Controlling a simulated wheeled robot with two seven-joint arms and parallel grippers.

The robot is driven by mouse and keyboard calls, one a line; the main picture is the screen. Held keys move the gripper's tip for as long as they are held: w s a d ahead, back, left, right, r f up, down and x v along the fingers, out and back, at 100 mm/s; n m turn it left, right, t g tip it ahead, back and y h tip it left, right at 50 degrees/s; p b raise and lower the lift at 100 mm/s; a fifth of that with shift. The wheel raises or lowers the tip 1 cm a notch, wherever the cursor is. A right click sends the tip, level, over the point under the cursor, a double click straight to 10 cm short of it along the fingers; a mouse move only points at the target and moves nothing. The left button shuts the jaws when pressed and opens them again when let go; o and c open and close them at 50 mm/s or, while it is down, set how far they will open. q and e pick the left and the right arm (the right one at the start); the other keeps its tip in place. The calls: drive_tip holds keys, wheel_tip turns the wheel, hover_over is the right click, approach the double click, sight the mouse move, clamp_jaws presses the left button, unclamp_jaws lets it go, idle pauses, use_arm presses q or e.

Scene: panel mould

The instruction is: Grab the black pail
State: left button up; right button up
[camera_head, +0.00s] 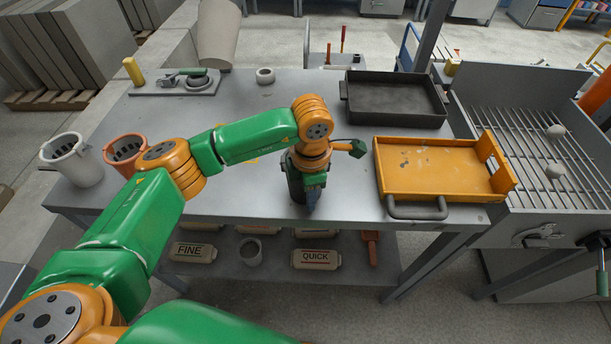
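The black pail (293,180) stands on the grey table near its front edge, a dark upright cylinder. My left arm reaches in from the left. Its green-and-dark gripper (312,197) points down at the pail's right front side and hides much of it. The gripper overlaps the pail in this view. I cannot tell if it touches the pail or how far its fingers are apart. I cannot make out my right gripper.
An orange tray (432,168) lies right of the pail, with a black tray (396,100) behind it. A grey pail (72,160) and an orange pail (126,152) stand at the left. A white roll (265,76) sits at the back.

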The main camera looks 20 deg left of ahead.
use_arm(q)
clamp_jaws()
idle(1.2)
